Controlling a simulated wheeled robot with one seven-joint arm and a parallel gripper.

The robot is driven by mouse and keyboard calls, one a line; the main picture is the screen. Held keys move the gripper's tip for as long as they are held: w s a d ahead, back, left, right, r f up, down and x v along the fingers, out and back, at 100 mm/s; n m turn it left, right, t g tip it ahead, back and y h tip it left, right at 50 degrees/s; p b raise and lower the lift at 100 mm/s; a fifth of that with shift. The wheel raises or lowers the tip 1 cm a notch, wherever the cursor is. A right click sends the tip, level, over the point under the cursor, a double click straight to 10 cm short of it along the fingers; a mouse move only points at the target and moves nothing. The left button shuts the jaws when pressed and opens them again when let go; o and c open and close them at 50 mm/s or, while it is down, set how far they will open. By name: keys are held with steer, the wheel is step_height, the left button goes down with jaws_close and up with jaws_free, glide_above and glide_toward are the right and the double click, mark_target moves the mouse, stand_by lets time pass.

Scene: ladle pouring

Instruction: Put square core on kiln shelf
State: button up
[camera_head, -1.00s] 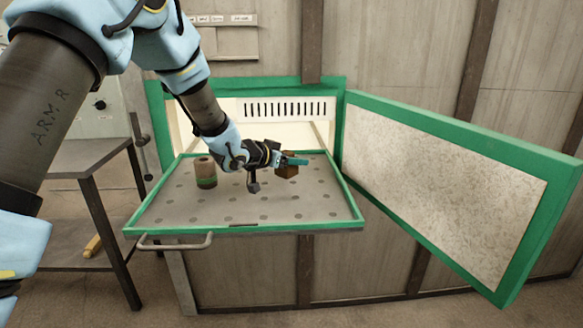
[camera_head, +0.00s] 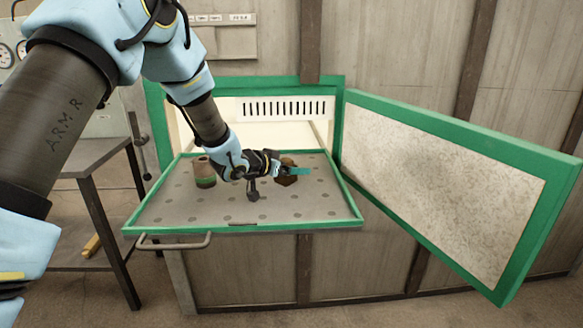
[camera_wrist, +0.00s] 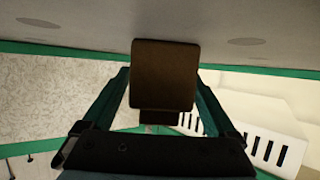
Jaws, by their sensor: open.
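The square core (camera_head: 287,179) is a brown block on the right part of the kiln shelf (camera_head: 180,215), a grey perforated tray with a green rim. My gripper (camera_head: 297,171) is at the block, low over the shelf. In the wrist view the block (camera_wrist: 162,75) stands between the two teal fingers of my gripper (camera_wrist: 163,85), with its base against the grey shelf surface. The fingers are spread, with a small gap on each side of the block. In the head view the gripper partly hides the block.
A brown cylinder with a green band (camera_head: 204,172) stands on the left of the shelf. The green-framed kiln door (camera_head: 440,190) is open at the right. A handle (camera_head: 174,243) sticks out at the shelf's front left. A dark side table (camera_head: 80,160) stands left.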

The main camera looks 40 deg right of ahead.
steer(key=shift+r, duration=0.15)
steer(key=b+v, duration=0.1)
steer(key=v, duration=1.1)
